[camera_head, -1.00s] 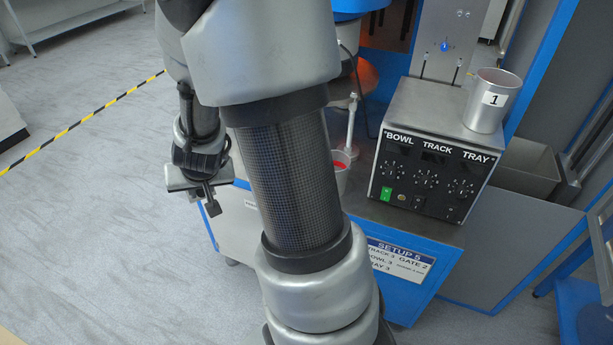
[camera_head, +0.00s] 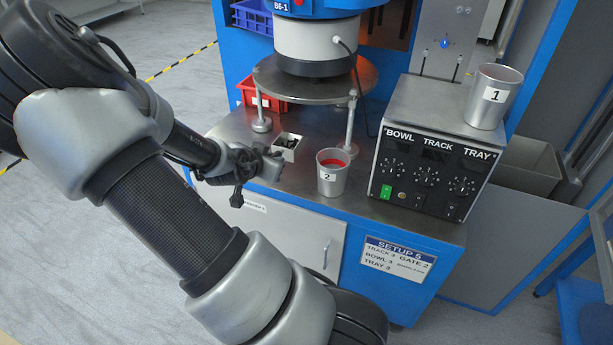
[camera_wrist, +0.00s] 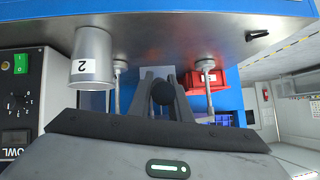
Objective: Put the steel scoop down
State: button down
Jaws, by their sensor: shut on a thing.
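The steel scoop (camera_head: 290,154) shows in the head view as a small square, light metal pan with dark contents, just beyond my gripper (camera_head: 271,165). In the wrist view my gripper (camera_wrist: 163,92) is shut on its dark, round-ended handle (camera_wrist: 164,93); the fingers hide much of the scoop. The scoop is over the front left part of the steel worktop (camera_head: 235,128). I cannot tell whether it touches the top.
Cup 2 (camera_head: 332,178), red inside, stands right of the scoop; it also shows in the wrist view (camera_wrist: 91,58). The control box (camera_head: 428,160) carries cup 1 (camera_head: 492,97). Behind are the round plate's legs (camera_head: 350,120) and a red bin (camera_head: 262,101).

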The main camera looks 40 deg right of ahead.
jog(key=shift+d+r, duration=0.2)
jog(key=shift+d, duration=0.3)
jog(key=shift+s+d+f+h, duration=0.1)
jog(key=shift+d+f+h, duration=0.05)
jog(key=shift+f+h, duration=0.15)
notch_tip(320, 180, down, 9)
jog(key=b, duration=0.3)
jog(key=shift+b, duration=0.4)
jog(key=shift+f, duration=0.2)
jog(key=c, duration=1.6)
grip_release()
jog(key=shift+c, duration=0.2)
jog(key=shift+r, duration=0.15)
